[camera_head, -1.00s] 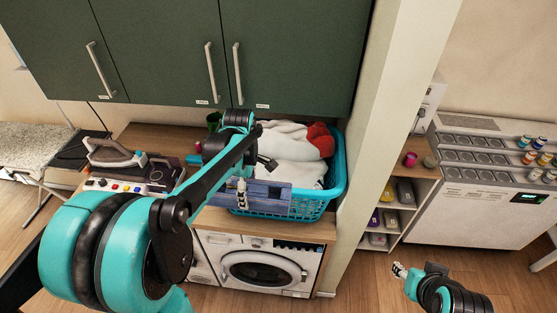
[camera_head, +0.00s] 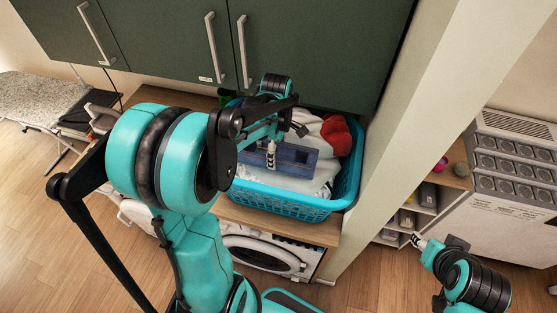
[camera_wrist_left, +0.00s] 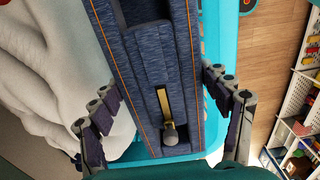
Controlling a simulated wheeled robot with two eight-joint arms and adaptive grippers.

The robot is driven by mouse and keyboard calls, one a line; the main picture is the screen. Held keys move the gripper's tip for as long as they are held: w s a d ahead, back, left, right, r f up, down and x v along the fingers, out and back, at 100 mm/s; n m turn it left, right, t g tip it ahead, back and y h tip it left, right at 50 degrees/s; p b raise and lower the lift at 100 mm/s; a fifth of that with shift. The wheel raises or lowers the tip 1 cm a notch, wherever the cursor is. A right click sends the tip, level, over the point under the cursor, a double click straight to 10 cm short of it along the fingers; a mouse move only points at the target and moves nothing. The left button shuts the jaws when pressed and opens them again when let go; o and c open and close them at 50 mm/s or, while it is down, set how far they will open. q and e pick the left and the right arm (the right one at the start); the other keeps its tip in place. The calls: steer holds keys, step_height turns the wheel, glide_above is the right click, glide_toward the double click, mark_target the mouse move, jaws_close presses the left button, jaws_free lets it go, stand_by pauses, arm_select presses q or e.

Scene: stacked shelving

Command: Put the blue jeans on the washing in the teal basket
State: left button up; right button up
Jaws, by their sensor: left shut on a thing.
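The folded blue jeans (camera_head: 297,157) are held over the teal basket (camera_head: 282,200), above the front part of the washing. They also fill the middle of the left wrist view (camera_wrist_left: 155,60), with orange side seams showing. My left gripper (camera_head: 271,154) is shut on the jeans, with a finger along each side in the wrist view. The washing is white cloth (camera_head: 318,182) with a red piece (camera_head: 336,134) at the back right. I cannot tell whether the jeans touch the washing. My right gripper (camera_head: 418,241) is away to the lower right, apart from the basket; its opening is unclear.
The basket stands on a wooden counter (camera_head: 318,231) over a washing machine (camera_head: 262,252). Green cabinets (camera_head: 310,50) hang close above and behind it. A pale wall post (camera_head: 415,135) stands to its right. An ironing board (camera_head: 40,98) is at the far left.

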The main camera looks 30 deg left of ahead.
mark_target(278, 159)
arm_select(q)
steer(key=f, duration=0.4)
steer(key=shift+w+f, duration=0.35)
steer(key=shift+s+f, duration=0.1)
steer(key=shift+f, duration=0.25)
arm_select(e)
steer(key=shift+w, duration=0.3)
arm_select(q)
steer(key=shift+f, duration=0.15)
steer(key=o, duration=1.5)
arm_select(e)
steer(key=shift+f, duration=0.2)
